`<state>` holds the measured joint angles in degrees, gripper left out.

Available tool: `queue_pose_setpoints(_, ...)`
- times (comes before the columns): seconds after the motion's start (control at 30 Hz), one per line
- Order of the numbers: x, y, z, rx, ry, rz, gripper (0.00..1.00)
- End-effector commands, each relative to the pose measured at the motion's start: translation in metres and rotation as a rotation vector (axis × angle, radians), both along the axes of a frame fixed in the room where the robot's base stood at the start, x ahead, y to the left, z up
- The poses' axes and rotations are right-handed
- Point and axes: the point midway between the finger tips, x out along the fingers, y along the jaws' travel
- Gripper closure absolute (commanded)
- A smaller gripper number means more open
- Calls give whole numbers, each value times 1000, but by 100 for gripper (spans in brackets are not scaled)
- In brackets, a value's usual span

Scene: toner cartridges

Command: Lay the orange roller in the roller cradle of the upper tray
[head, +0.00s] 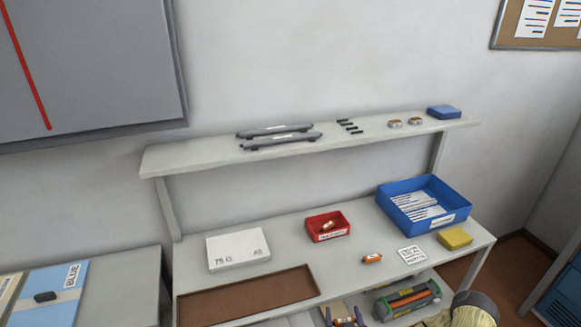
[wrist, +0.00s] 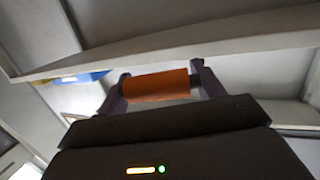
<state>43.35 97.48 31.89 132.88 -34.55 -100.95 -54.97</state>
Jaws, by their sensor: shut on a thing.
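My gripper (wrist: 155,85) is shut on the orange roller (wrist: 160,85), which lies crosswise between its two fingers in the wrist view. The roller has a dark end on the right. I cannot make out which part is the upper tray's roller cradle.
Two long grey parts (head: 283,140) lie on the top shelf (head: 190,156). The bench holds a brown tray (head: 245,298), a white box (head: 238,249), a red bin (head: 313,229), a small orange item (head: 372,258), a blue bin (head: 455,199) and a yellow block (head: 455,238).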

Motion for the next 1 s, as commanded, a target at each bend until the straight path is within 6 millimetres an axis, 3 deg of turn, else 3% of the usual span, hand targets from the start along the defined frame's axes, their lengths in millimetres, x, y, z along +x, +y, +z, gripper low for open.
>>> queue_pose_setpoints(1.0,1,-3,-3,-4,-1,35,54)
